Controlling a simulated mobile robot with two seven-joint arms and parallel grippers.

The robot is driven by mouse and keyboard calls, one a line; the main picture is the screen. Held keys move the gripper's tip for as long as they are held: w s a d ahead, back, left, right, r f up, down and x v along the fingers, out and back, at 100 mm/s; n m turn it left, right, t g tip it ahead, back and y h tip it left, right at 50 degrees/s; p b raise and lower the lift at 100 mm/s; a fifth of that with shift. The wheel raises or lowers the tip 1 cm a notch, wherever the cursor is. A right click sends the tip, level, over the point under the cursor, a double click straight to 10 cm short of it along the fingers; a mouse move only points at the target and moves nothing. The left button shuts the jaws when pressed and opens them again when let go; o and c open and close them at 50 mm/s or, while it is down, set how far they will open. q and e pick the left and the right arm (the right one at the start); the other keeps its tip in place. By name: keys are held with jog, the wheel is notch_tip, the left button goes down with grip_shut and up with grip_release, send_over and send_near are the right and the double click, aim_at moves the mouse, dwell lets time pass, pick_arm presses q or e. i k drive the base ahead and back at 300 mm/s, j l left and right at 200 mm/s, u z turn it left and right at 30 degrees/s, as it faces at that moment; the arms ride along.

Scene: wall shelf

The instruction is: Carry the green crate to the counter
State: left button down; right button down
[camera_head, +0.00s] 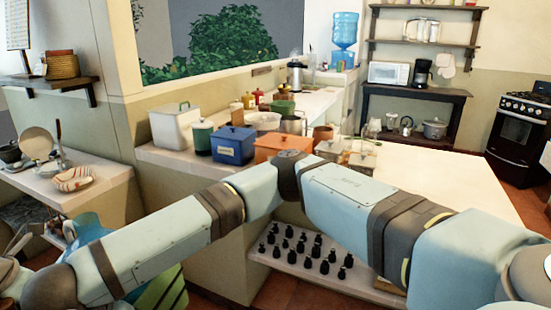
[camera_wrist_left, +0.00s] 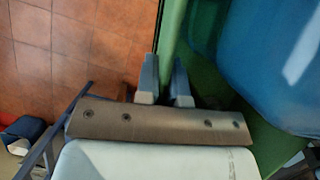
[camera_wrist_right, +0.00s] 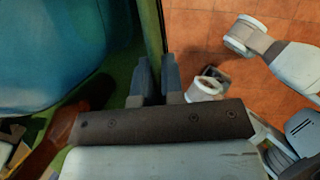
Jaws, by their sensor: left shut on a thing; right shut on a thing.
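The green crate (camera_head: 166,292) shows in part at the lower left of the head view, largely behind my arm. A blue rounded thing (camera_head: 92,228) is in it. In the left wrist view, my left gripper (camera_wrist_left: 166,80) is shut on the crate's green wall (camera_wrist_left: 173,30), with a blue thing (camera_wrist_left: 275,60) inside the crate. In the right wrist view, my right gripper (camera_wrist_right: 156,78) is shut on another wall of the crate (camera_wrist_right: 153,35). The crate's base is hidden. The white-topped counter (camera_head: 450,190) spans the middle and right of the head view.
A blue box (camera_head: 232,146), an orange box (camera_head: 283,147) and several jars stand along the counter's back. Its right part is clear. Several dark bottles (camera_head: 325,266) stand on a low shelf below. A side ledge (camera_head: 95,185) at the left holds dishes. Tiled floor shows beside the crate.

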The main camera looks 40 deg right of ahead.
aim_at(443, 198)
jog(key=z, duration=3.3)
jog(key=i+j, duration=0.1)
jog(key=j, duration=0.55)
jog(key=i+j+z, duration=0.1)
jog(key=j, duration=0.6)
